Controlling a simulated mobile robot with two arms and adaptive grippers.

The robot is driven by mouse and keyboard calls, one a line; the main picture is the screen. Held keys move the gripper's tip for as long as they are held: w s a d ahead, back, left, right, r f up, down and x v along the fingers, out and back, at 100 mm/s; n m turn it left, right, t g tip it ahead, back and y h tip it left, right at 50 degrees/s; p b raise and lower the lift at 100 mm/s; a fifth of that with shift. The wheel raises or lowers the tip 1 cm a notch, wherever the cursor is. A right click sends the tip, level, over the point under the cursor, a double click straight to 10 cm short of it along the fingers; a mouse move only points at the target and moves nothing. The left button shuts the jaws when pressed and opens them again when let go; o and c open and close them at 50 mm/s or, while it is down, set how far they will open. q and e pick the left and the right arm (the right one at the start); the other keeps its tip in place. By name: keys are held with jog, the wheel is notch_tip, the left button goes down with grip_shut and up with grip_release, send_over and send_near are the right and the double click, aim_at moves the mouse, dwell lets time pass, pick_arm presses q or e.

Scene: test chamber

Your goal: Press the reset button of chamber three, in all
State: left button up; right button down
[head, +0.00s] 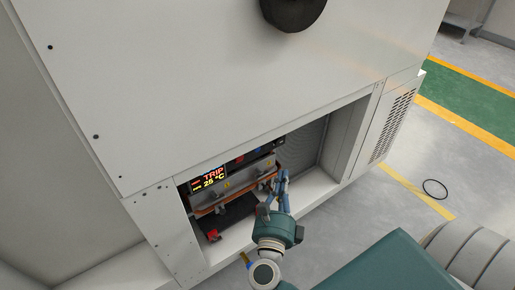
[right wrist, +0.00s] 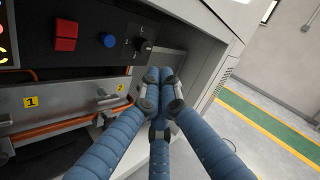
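The chamber (head: 240,80) is a large pale cabinet with an open lower bay. Inside, a display (head: 209,179) reads TRIP and 25 °C. The dark panel beside it carries a red switch (right wrist: 66,36), a round blue button (right wrist: 108,40) and a black knob (right wrist: 146,46). No reset label is readable. My right gripper (head: 281,176) is at the bay opening; its blue fingers also show in the right wrist view (right wrist: 162,80). Their tips are together with nothing between them. There they appear below and right of the blue button, apart from it. My left gripper is out of view.
Below the panel is a metal drawer front (right wrist: 60,106) with yellow labels 1 and 2 and copper-coloured pipes. A small red part (head: 213,235) sits low in the bay. The bay's right frame (head: 352,140) stands close beside the gripper. A black ring (head: 435,181) lies on the floor.

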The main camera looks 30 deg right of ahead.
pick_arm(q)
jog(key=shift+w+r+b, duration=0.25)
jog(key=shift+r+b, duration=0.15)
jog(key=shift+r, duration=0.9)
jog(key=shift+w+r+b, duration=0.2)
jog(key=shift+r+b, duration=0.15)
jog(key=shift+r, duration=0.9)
pick_arm(e)
jog(key=w, duration=0.8)
jog(key=shift+w+a, duration=0.3)
jog(key=shift+w, duration=0.1)
jog(key=shift+w, duration=0.15)
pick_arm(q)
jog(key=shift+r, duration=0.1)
pick_arm(e)
jog(key=shift+w, duration=0.3)
